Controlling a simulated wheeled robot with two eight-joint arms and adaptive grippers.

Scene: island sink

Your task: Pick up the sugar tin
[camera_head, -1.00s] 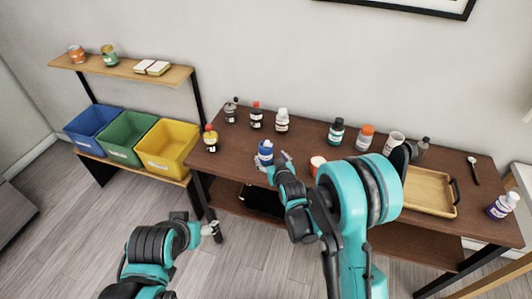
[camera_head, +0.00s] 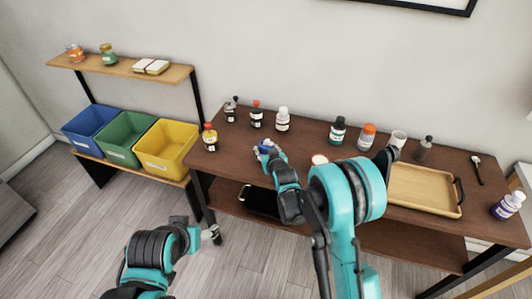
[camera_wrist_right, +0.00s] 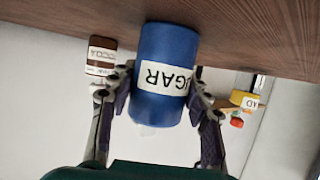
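The sugar tin (camera_wrist_right: 165,48) is blue with a white label reading SUGAR, upside down in the right wrist view. In the head view the tin (camera_head: 265,149) stands near the front left of the brown table, partly hidden by my right gripper (camera_head: 268,153). In the wrist view the fingers of my right gripper (camera_wrist_right: 163,88) are spread, one on each side of the tin; firm contact on both sides cannot be made out. My left gripper (camera_head: 213,233) hangs low in front of the table, far from the tin; its fingers are too small to read.
Several bottles and jars line the back, including a cocoa jar (camera_wrist_right: 102,56). A wooden tray (camera_head: 420,190) is at right. Colored bins (camera_head: 165,146) stand left.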

